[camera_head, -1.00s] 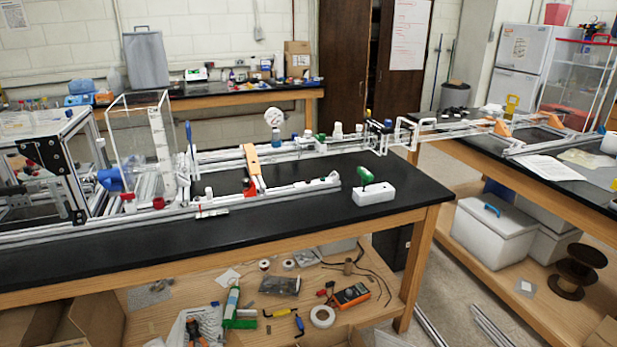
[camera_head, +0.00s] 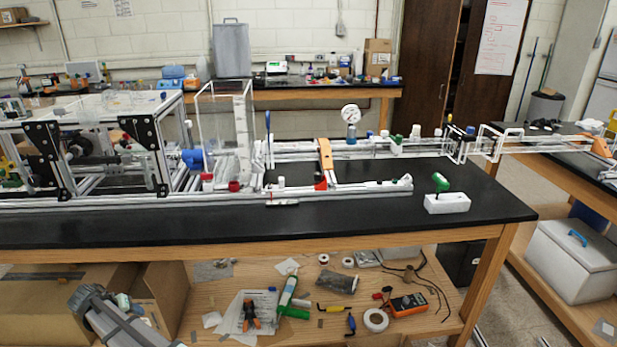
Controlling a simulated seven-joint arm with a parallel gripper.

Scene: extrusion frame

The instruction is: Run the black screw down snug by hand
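The aluminium extrusion frame (camera_head: 340,190) lies along the black bench top, with an orange bracket (camera_head: 325,158) across its rails. I cannot make out the black screw at this distance. A green-handled tool (camera_head: 440,182) stands tilted in a white block (camera_head: 447,203), right of the frame's near rail. A grey and black part of my arm (camera_head: 115,320) shows at the bottom left, in front of the bench. My gripper's fingers are not visible.
A clear upright panel (camera_head: 222,130) and a blue cylinder (camera_head: 192,159) stand on the frame's left part. A round gauge (camera_head: 350,113) rises behind. The bench's front strip is clear. The lower shelf holds tape, an orange meter (camera_head: 408,304) and hand tools.

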